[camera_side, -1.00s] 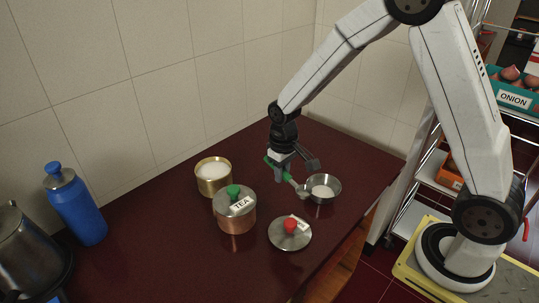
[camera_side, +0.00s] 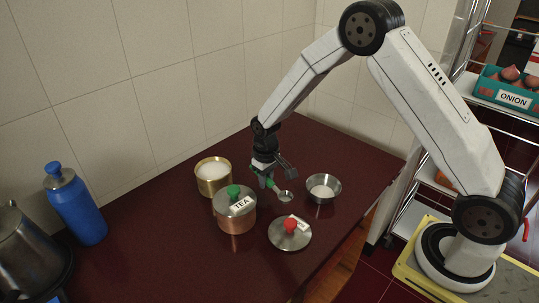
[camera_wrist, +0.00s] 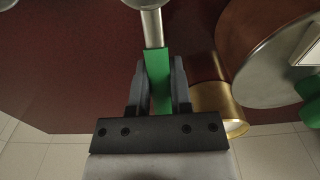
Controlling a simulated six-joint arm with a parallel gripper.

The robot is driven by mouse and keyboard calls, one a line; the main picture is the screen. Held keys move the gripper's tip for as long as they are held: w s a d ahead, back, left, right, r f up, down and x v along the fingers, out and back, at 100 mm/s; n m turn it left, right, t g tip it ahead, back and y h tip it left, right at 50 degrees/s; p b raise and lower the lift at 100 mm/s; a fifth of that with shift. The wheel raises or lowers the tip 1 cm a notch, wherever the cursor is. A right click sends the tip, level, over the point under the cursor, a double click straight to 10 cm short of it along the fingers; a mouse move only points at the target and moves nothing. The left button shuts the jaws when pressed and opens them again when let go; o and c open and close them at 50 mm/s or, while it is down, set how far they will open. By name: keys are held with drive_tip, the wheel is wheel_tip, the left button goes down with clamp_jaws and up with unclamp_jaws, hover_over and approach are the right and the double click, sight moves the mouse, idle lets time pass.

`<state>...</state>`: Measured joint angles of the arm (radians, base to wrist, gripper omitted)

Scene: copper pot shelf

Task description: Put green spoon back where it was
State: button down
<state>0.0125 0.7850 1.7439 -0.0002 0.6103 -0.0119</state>
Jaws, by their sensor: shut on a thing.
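The green spoon (camera_side: 284,195) has a green handle and a metal bowl. My gripper (camera_side: 268,184) is shut on its handle and holds it above the table, between the copper TEA pot and the small metal bowl. In the wrist view my gripper (camera_wrist: 159,85) has both fingers against the green handle of the spoon (camera_wrist: 157,75), and its metal neck runs to the top edge. The spoon's bowl is mostly cut off there.
The TEA pot (camera_side: 237,218) has a green-knobbed lid. A brass pot (camera_side: 213,186) with white contents stands behind it. A metal bowl (camera_side: 323,197) with white contents is at right. A red-knobbed lid (camera_side: 290,243) lies in front. A blue bottle (camera_side: 76,212) stands left.

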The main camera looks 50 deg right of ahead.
sight(265, 196)
drive_tip(key=shift+w+f, duration=0.2)
drive_tip(key=shift+f, duration=1.6)
drive_tip(key=shift+f, duration=0.1)
drive_tip(key=c, duration=0.5)
unclamp_jaws()
drive_tip(key=shift+c, duration=0.2)
drive_tip(key=shift+r, duration=6.15)
drive_tip(key=shift+s, duration=0.1)
